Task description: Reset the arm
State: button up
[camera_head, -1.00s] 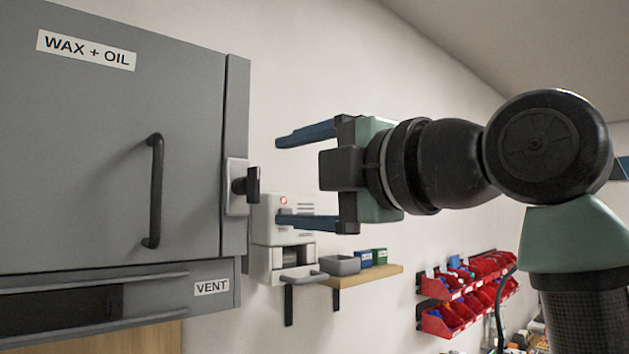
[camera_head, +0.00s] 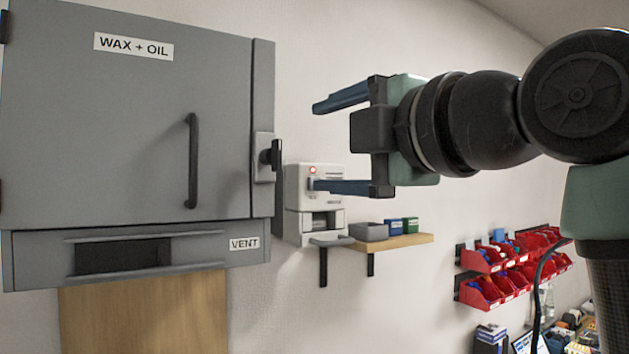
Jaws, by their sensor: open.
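My gripper (camera_head: 326,145) is open and empty, with its two blue fingers spread and pointing left. It hangs in the air in the middle of the view, to the right of the grey cabinet marked "WAX + OIL" (camera_head: 95,155). The cabinet door is shut. Its black bar handle (camera_head: 192,160) and black latch knob (camera_head: 272,155) stand to the left of my fingertips, apart from them in the picture. The lower finger covers part of a white machine behind it. My arm reaches in from the right edge.
Red bins (camera_head: 490,292) hang at lower right above a cluttered bench. A vent drawer (camera_head: 40,265) sits below the cabinet door.

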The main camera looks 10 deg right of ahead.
jog(key=s+a+f+m+t+h, duration=0.1)
jog(key=s+a+f+m+t, duration=0.15)
jog(key=a+m+t, duration=0.65)
jog(key=s+f+m+t+h, duration=0.1)
jog(key=s+m+h, duration=0.4)
jog(key=s+m, duration=0.6)
jog(key=shift+a+f+m+t, duration=0.3)
jog(key=shift+f+m, duration=0.05)
jog(key=shift+m, duration=0.85)
jog(key=shift+w, duration=0.1)
